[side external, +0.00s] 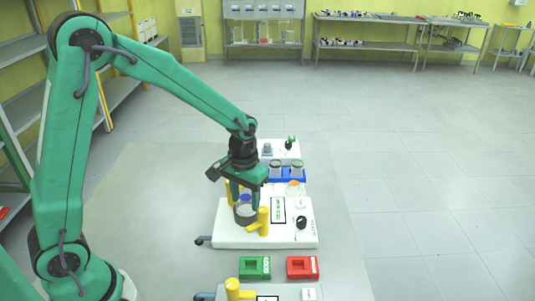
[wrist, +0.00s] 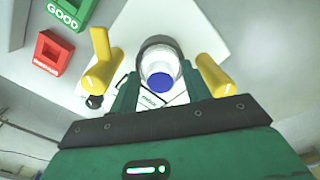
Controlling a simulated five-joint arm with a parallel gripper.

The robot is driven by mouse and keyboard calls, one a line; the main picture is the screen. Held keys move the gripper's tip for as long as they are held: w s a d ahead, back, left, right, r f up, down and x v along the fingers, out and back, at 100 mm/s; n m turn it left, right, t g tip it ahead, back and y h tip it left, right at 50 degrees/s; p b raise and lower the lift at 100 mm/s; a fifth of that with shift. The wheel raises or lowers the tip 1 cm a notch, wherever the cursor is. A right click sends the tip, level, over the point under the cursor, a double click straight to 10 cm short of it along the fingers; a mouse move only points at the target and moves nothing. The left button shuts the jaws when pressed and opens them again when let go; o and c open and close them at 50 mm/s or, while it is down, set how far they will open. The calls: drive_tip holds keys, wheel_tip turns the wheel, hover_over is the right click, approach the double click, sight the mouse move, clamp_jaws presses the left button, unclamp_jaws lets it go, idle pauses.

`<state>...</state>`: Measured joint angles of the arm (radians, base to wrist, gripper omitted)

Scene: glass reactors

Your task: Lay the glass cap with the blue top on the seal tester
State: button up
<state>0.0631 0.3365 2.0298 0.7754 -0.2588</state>
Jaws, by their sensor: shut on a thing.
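The glass cap with the blue top (wrist: 160,79) is between the two green fingers of my gripper (wrist: 160,84) in the wrist view. My gripper (side external: 246,192) is shut on it and points down in the side view, where the blue top (side external: 246,198) shows small. The seal tester (side external: 218,232) is a white machine with a dark round ring (side external: 245,214) between two yellow clamps. The cap is right over or in this ring; I cannot tell whether it touches. The tester also shows in the wrist view (wrist: 205,35).
Yellow clamps (wrist: 103,72) (wrist: 213,75) stand close on both sides of my fingers. A green GOOD tray (side external: 254,267) and a red tray (side external: 302,267) lie in front of the tester. A blue rack (side external: 291,178) with glass jars stands behind it.

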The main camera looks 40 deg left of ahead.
drive_tip(key=shift+f, duration=0.45)
idle(0.3)
drive_tip(key=o, duration=1.3)
drive_tip(key=shift+d+r, duration=0.1)
drive_tip(key=shift+r, duration=0.6)
drive_tip(key=shift+c, duration=0.4)
drive_tip(key=shift+o, duration=0.5)
drive_tip(key=shift+r, duration=2.8)
drive_tip(key=shift+s+r, duration=0.1)
drive_tip(key=shift+r, duration=0.05)
